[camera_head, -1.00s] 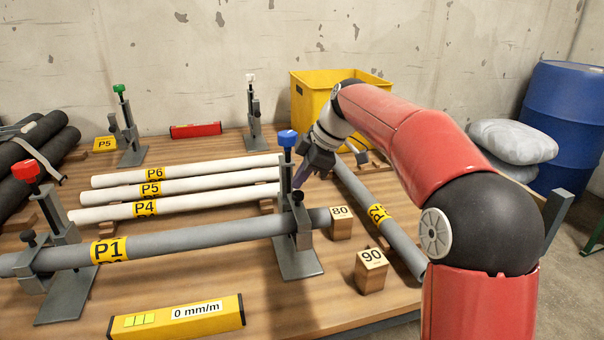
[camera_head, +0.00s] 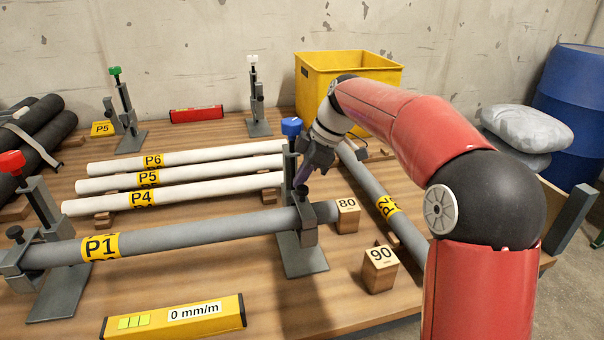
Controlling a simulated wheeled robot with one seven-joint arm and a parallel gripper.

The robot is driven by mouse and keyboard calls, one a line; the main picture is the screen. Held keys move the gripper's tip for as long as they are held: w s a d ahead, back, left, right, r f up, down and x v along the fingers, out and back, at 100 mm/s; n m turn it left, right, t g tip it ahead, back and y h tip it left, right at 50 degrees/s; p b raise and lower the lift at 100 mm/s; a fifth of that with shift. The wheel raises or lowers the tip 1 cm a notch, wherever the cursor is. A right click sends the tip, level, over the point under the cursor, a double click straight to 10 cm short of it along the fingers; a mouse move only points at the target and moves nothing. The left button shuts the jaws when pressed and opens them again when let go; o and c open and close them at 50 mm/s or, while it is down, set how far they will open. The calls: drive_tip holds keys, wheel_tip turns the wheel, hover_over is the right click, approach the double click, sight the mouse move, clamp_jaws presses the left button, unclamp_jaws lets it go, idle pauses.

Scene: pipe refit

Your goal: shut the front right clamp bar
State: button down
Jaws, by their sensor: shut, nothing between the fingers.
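The front right clamp stand (camera_head: 304,258) has a blue knob (camera_head: 291,127) on top. Its clamp bar (camera_head: 322,211) appears to lie across the grey pipe P1 (camera_head: 200,231), near the pipe's right end. My gripper (camera_head: 302,180) points down at this clamp, with its purple fingers shut and empty. The fingertips are at the top of the bar and hide its small black knob; I cannot tell whether they touch. The front left clamp (camera_head: 62,285), with a red knob (camera_head: 11,163), holds the pipe's left part, its bar lying across it.
White pipes P6 (camera_head: 215,153), P5 (camera_head: 210,172) and P4 (camera_head: 215,187) lie behind P1. Grey pipe P2 (camera_head: 370,187) lies to the right. Blocks 80 (camera_head: 347,216) and 90 (camera_head: 379,270) stand nearby. A yellow level (camera_head: 175,317) lies in front. A yellow bin (camera_head: 385,75) stands behind my arm.

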idle(0.3)
drive_tip(key=v, duration=0.8)
drive_tip(key=s+d+f+m+t+h, duration=0.1)
drive_tip(key=s+d+m+h, duration=0.15)
drive_tip(key=s+m, duration=0.35)
drive_tip(key=s+d+m+t+h, duration=0.1)
drive_tip(key=s+d+m+t, duration=0.2)
drive_tip(key=s, duration=0.5)
drive_tip(key=s+d+f+m, duration=0.4)
drive_tip(key=s+f, duration=0.1)
drive_tip(key=s, duration=0.2)
drive_tip(key=s+d+f+m+t+h, duration=0.1)
drive_tip(key=s+d+f+m, duration=0.3)
drive_tip(key=s, duration=0.4)
drive_tip(key=shift+s+f+m+p, duration=0.3)
drive_tip(key=shift+f+m+p, duration=0.15)
drive_tip(key=shift+m, duration=0.35)
drive_tip(key=shift+h, duration=0.25)
